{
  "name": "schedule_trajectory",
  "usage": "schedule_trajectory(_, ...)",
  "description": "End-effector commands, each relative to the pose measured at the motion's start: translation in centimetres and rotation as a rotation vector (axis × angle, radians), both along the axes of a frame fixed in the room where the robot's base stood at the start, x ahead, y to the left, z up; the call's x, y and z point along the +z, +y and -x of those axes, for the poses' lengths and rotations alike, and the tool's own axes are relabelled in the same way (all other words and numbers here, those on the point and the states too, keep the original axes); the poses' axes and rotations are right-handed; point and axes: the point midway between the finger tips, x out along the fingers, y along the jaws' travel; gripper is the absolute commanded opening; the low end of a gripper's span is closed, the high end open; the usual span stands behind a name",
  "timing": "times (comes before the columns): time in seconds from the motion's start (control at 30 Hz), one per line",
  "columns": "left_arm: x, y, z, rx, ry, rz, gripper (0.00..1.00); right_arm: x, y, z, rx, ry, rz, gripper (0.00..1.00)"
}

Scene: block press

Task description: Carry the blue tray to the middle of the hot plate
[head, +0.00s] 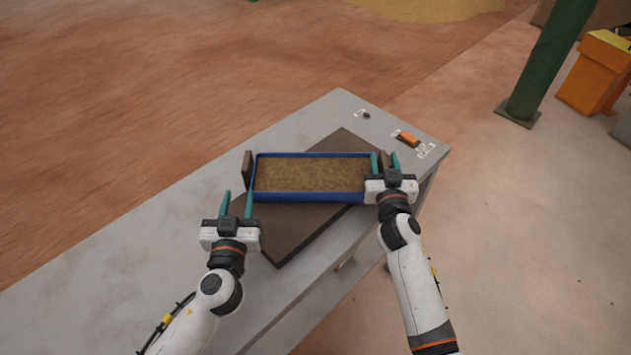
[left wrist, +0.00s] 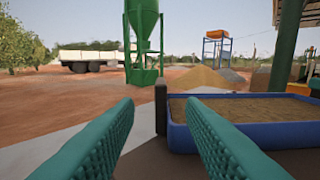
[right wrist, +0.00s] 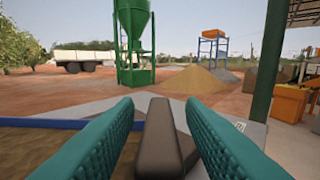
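The blue tray (head: 310,202), filled with brown material, lies across the dark hot plate (head: 300,238), at an angle to it. It has a dark upright handle at each end. My left gripper (head: 238,194) is open and empty, in front of the left handle (head: 247,168). In the left wrist view that handle (left wrist: 161,106) stands ahead, near the right fingertip. My right gripper (head: 385,157) is open, with its fingers on either side of the right handle (right wrist: 160,130). It hides the tray's near right corner.
The grey table (head: 110,225) has free room to the left. An orange switch (head: 408,138) and a small dark knob (head: 366,115) sit at its back right. A green post (head: 545,60) and an orange machine (head: 595,75) stand beyond the table.

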Motion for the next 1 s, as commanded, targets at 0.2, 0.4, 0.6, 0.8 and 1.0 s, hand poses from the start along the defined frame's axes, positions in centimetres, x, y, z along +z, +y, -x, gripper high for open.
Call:
schedule_trajectory(0.2,0.1,0.0,0.5,0.001,-0.001,0.000,0.36,-0.1,0.0,1.8,0.000,0.001,-0.001,0.36)
schedule_trajectory(0.4,0.0,0.0,0.4,0.000,-0.001,0.000,0.36,-0.2,0.0,6.1,0.000,0.003,-0.003,0.36)
schedule_trajectory(0.6,0.0,0.0,0.4,0.000,-0.001,0.000,0.36,-0.1,0.0,9.9,-0.001,0.001,-0.002,0.36)
schedule_trajectory(0.8,0.0,0.0,0.4,0.000,0.000,0.000,0.36,0.0,0.0,11.8,0.000,0.001,-0.001,0.36)
schedule_trajectory(1.0,0.0,0.0,0.4,0.000,-0.001,0.000,0.36,0.0,0.0,12.1,0.000,-0.001,0.000,0.36)
